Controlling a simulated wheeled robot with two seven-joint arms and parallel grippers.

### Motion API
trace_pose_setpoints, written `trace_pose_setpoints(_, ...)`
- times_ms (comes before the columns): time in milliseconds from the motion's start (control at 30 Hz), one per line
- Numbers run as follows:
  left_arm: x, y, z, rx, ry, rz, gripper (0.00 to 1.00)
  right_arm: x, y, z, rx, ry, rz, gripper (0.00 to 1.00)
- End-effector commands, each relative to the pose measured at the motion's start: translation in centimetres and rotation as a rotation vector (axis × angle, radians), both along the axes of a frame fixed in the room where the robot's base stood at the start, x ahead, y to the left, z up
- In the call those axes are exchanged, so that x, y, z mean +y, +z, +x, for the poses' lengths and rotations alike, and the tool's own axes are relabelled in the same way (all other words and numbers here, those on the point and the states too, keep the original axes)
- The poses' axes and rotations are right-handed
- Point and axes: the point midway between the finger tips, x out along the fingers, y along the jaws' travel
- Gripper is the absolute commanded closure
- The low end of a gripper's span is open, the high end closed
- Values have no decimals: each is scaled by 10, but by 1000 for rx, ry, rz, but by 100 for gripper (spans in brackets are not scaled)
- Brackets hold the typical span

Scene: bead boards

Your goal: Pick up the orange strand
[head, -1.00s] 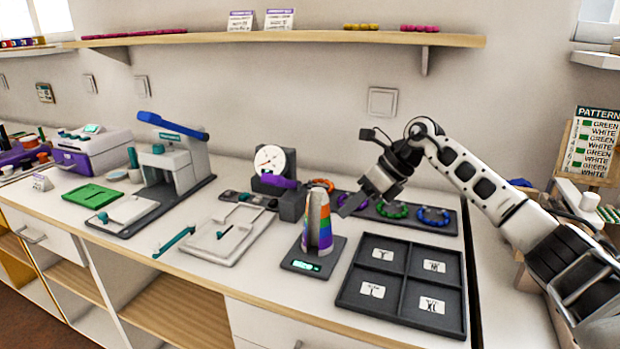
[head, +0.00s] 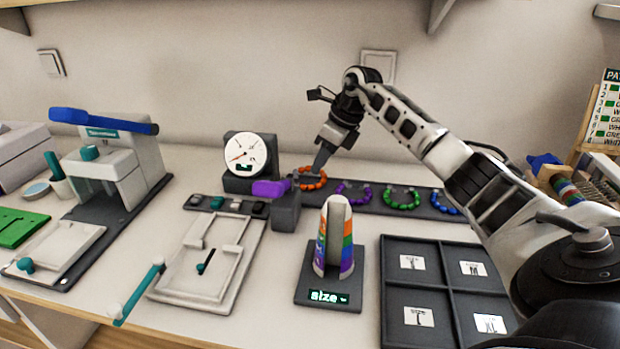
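The orange strand (head: 312,185) is a ring of orange beads at the left end of a dark tray (head: 377,202) along the back of the counter. My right gripper (head: 318,168) points down at it, its fingertips at the strand's near upper part. The fingers overlap from this angle, so I cannot tell whether they are open or shut, or touching the beads. The strand appears to lie on the tray. My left gripper is not in view.
Purple (head: 353,193), green (head: 401,198) and blue (head: 446,201) strands lie to the right on the tray. A rainbow cone (head: 337,238) and a four-compartment sorting tray (head: 447,290) stand in front.

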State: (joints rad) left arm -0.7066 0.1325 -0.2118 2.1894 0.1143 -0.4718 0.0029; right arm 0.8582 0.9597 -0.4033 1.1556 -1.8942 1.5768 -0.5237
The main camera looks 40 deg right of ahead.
Motion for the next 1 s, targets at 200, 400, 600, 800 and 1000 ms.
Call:
trace_pose_setpoints(200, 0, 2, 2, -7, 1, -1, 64, 5, -16, 6, -1, 0, 1, 75)
trace_pose_setpoints(400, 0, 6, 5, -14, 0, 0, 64, 12, -36, 21, -1, 1, 6, 75)
trace_pose_setpoints(600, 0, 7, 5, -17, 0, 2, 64, 17, -58, 29, -1, 2, 2, 75)
trace_pose_setpoints(800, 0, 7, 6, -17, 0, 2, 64, 16, -61, 30, -2, 0, 0, 75)
trace_pose_setpoints(1000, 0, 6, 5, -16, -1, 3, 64, 16, -60, 30, -2, 1, 1, 100)
